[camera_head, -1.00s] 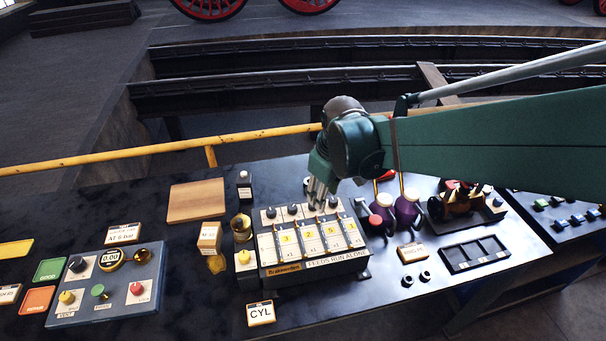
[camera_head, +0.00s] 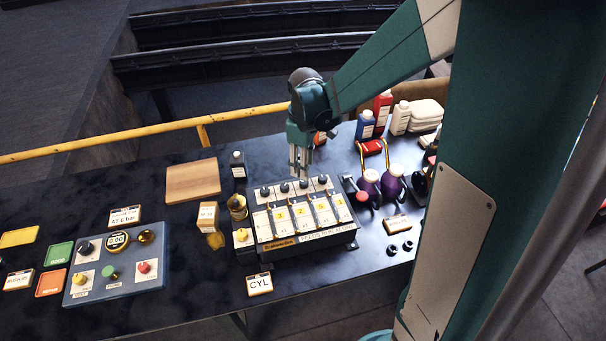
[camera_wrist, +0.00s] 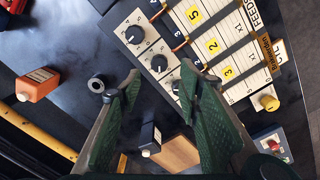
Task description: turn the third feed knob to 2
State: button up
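The feed box (camera_head: 307,240) has a row of dark knobs along its back edge and a numbered strip in front of each. The third feed knob (camera_head: 303,183) is directly below my gripper (camera_head: 299,172) in the head view. In the wrist view I take the upper dark knob on a white plate as the third knob (camera_wrist: 134,34); the strip with a yellow 5 lines up with it. Its pointer setting is too small to read. My gripper (camera_wrist: 158,78) is open and empty, its green fingers apart, with the knob beyond the fingertips. The right finger partly covers a lower knob.
A brass cup (camera_head: 237,207) and yellow knob stand left of the box. Purple jugs (camera_head: 391,182) and a red-knobbed lever stand close on its right. A wooden board (camera_head: 193,180) lies behind left. A blue control panel (camera_head: 117,268) is further left.

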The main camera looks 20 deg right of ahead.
aim_at(304, 182)
jog(key=shift+w+f, duration=0.15)
jog(key=shift+f, duration=0.05)
jog(key=shift+f, duration=0.1)
dwell(0.4)
jog(key=shift+f, duration=3.75)
jog(key=c, duration=0.9)
